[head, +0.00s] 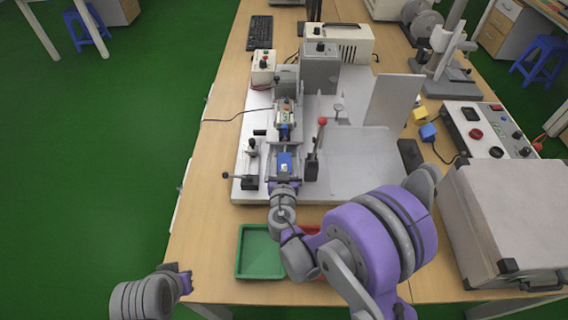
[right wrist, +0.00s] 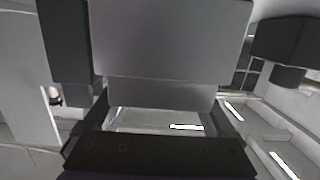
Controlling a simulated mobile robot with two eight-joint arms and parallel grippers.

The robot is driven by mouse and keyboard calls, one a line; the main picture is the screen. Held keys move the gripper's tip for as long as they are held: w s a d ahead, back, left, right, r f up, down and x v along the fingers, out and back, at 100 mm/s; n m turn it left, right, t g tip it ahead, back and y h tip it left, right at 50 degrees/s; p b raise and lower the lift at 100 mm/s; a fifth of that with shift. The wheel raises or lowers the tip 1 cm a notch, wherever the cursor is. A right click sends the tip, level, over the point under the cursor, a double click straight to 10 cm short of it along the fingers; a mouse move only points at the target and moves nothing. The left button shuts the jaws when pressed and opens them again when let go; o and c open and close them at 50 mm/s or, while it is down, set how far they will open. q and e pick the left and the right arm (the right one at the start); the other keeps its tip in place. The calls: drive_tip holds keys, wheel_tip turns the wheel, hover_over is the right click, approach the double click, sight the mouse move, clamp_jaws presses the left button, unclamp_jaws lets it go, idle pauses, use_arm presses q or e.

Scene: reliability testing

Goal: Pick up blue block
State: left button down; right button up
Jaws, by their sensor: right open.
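A small blue block (head: 285,162) shows among the metal parts of the test fixture (head: 345,170) in the head view, just ahead of my right wrist. My right gripper (head: 284,138) is over the fixture, its jaws open, and I cannot make out anything held in it. Another blue piece (head: 428,131) lies on the table to the right. In the right wrist view a grey plate-like surface (right wrist: 170,40) fills the middle, close to the camera, and no blue shows.
A green tray (head: 243,262) lies at the front edge, with a red tray (head: 308,236) partly behind my right arm. A lever with a red knob (head: 322,122) stands right of the gripper. A control box (head: 488,130) and grey case (head: 505,225) occupy the right side.

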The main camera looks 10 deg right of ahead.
drive_tip(key=shift+w+d+f, duration=0.1)
drive_tip(key=shift+w+d, duration=0.1)
drive_tip(key=shift+w, duration=0.4)
clamp_jaws()
